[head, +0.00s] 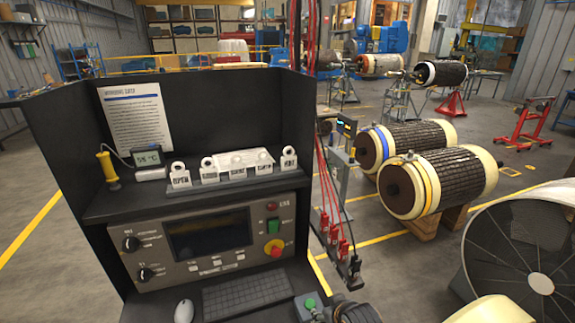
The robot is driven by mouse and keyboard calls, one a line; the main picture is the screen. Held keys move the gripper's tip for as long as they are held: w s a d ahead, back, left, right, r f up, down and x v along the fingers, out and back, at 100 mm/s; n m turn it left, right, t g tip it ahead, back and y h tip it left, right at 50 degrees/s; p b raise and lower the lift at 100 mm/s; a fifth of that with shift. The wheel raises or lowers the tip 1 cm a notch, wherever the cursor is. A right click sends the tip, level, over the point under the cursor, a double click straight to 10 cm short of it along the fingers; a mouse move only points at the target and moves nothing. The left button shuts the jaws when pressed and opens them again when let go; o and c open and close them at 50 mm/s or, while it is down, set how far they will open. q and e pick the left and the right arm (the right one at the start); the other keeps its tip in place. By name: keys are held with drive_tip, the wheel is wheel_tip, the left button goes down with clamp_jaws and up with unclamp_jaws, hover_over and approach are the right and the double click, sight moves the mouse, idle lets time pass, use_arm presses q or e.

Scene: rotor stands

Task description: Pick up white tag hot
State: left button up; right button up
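Several white tags with ring tops stand in a row on a grey rack (234,184) on the upper shelf of the black workstation. The leftmost tag (180,180) seems to read "OPEN". The others are a second tag (209,174), a tag (264,167) right of the middle and the rightmost tag (289,162). Their lettering is too small to tell which one says hot. A white block-like shape (240,158) shows behind the middle tags. Neither of my grippers is in view.
A yellow-handled probe (108,168) and a small meter (149,161) stand left of the rack. Black panels wall the shelf at back and sides. Below are a control panel (208,241), a keyboard (250,296) and a mouse (184,311). Red cables (328,190) hang at right.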

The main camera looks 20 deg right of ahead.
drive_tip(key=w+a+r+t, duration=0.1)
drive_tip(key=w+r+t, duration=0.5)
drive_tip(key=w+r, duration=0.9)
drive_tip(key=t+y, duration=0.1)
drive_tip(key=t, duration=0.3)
approach(289, 162)
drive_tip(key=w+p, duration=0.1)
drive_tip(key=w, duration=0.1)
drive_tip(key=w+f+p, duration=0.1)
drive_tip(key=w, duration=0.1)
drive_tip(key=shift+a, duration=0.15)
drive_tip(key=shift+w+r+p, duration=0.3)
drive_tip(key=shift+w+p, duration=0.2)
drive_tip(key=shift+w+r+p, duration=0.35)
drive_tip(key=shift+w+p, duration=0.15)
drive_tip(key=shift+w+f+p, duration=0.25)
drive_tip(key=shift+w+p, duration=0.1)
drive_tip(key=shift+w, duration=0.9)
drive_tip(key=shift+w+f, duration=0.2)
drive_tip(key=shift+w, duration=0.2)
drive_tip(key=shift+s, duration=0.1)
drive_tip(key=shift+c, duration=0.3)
